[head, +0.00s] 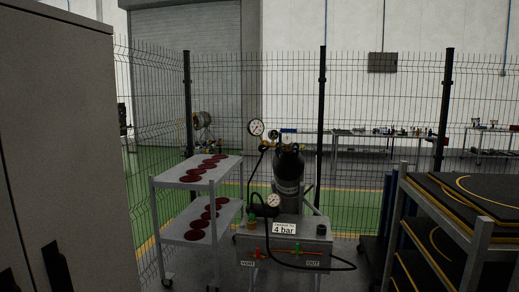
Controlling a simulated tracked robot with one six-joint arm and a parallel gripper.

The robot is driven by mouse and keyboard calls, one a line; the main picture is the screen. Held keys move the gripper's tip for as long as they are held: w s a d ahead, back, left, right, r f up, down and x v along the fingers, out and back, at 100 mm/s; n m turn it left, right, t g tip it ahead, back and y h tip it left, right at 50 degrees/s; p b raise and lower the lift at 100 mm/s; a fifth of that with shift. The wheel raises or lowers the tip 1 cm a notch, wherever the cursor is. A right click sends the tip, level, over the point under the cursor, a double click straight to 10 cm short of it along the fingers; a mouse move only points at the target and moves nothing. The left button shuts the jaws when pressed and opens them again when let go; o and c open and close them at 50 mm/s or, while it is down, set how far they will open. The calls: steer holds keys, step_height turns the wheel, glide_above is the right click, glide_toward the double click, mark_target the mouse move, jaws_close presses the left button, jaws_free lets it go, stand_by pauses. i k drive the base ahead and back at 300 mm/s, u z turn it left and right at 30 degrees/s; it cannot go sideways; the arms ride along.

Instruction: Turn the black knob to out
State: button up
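A grey box on a stand (284,252) stands at the lower middle in the head view, with a "4 bar" sign, a VENT label at left and an OUT label at right. A small black knob (321,230) sits on its top right, above OUT; its pointing direction is too small to read.
A black gas cylinder (289,173) with gauges stands behind the box; a black hose (335,268) loops across its front. A trolley with dark red discs (182,178) is left, a rack of black panels (470,205) right, a tall grey cabinet (62,130) far left.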

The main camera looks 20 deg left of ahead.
mark_target(262, 148)
steer(key=u, duration=0.25)
steer(key=i, duration=1.45)
steer(key=u, duration=0.7)
steer(key=i, duration=0.65)
steer(key=u, duration=0.75)
steer(key=i, duration=0.55)
steer(key=u, duration=0.8)
steer(key=i, duration=0.45)
steer(key=u, duration=0.2)
